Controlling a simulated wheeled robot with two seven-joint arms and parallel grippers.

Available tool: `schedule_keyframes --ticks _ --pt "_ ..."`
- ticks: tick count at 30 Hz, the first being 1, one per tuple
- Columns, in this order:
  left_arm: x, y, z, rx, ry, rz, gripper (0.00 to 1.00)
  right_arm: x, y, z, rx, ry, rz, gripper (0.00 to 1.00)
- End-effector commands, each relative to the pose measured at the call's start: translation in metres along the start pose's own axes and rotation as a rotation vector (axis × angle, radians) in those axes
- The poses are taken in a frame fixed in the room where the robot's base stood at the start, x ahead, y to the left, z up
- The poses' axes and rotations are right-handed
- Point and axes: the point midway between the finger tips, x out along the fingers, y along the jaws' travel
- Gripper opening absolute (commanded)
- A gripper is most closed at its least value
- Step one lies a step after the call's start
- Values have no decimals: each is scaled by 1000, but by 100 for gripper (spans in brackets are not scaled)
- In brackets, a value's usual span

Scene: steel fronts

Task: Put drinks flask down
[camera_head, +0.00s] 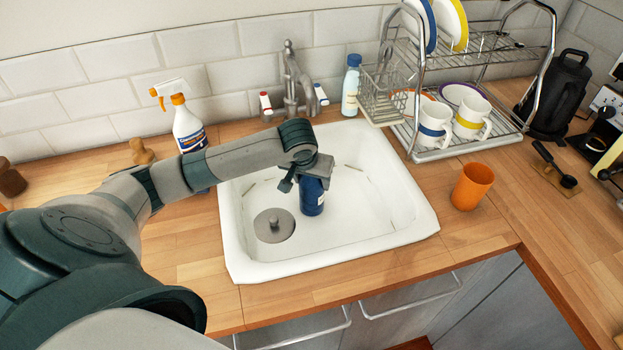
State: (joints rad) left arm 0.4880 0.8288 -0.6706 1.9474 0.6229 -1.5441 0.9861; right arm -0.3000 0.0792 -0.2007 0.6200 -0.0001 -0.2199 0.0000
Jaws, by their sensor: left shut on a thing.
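My left arm reaches in from the left, and my left gripper (307,180) is over the white sink (405,215). It is shut on the drinks flask (312,197), a dark blue upright cylinder with a pale mark on its side. The flask is inside the outline of the basin, to the right of the drain (273,225). The gripper hides the top of the flask. I cannot tell whether its base touches the basin floor. My right gripper is not in view.
A tap (292,80) stands behind the sink. A spray bottle (187,125) and a blue-capped bottle (351,88) stand near the wall. A dish rack (440,145) with mugs and plates is at the right. An orange cup (471,187) stands on the wooden counter (290,293). The front counter strip is clear.

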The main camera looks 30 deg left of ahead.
Motion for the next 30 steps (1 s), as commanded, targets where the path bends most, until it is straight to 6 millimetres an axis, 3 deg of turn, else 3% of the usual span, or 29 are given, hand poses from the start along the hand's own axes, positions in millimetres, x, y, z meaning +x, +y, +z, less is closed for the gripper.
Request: schedule_keyframes --ticks 4,5,7,20,26,30 --pt "1 0 0 -1 1 1 15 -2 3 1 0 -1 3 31" --pt "2 0 1 0 0 1 57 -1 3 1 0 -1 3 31" --pt "2 0 1 0 0 0 74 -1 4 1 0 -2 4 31" --pt "-1 0 0 0 1 0 74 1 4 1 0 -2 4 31" --pt "-19 1 -1 1 2 2 74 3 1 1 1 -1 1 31" --pt "-41 0 -2 0 5 2 74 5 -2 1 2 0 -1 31"
